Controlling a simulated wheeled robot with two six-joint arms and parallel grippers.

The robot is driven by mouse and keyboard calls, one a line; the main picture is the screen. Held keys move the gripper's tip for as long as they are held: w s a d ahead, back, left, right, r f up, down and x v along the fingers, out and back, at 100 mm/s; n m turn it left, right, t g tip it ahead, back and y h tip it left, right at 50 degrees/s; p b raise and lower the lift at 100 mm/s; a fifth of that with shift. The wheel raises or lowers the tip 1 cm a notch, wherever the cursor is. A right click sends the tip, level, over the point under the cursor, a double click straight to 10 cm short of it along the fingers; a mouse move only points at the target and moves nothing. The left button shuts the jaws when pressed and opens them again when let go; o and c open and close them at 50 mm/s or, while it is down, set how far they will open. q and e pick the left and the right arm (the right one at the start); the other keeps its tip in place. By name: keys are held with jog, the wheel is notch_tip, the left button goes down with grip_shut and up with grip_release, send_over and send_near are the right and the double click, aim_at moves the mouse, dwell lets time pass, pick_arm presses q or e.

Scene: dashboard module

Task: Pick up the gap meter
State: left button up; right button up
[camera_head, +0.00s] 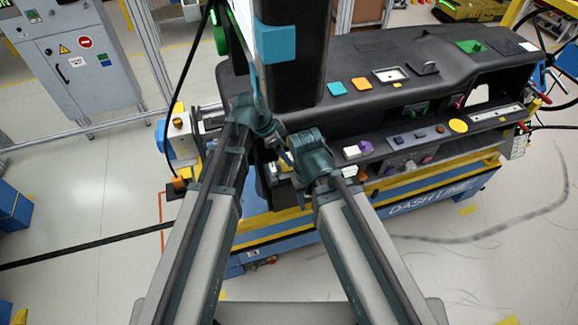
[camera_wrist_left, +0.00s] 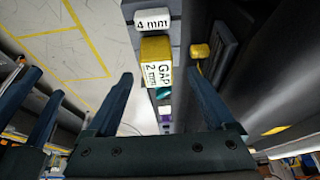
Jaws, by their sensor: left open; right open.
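The gap meter (camera_wrist_left: 158,64), a yellow and white block marked "GAP 2 mm", shows in the left wrist view. It lies ahead of my left gripper (camera_wrist_left: 160,78), in line with the space between its two spread fingers. The gripper is open and I see nothing held in it. How far the fingertips are from the block I cannot tell. In the head view my right gripper (camera_head: 286,158) is in front of the dashboard and appears empty and open. My left gripper's fingers are mostly hidden by arm parts there, and I cannot make out the gap meter.
A white block marked "4 mm" (camera_wrist_left: 151,21) sits just beyond the gap meter. A yellow knob-like part (camera_wrist_left: 200,51) is to its right. The black dashboard (camera_head: 440,72) on a blue and yellow cart (camera_head: 420,200) carries several small parts. A grey cabinet (camera_head: 75,60) stands left.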

aim_at(285, 168)
pick_arm(q)
jog(key=shift+s+b+x, duration=0.2)
jog(key=shift+b+x, duration=2.35)
jog(key=shift+x, duration=0.05)
jog(key=shift+a, duration=0.15)
grip_shut()
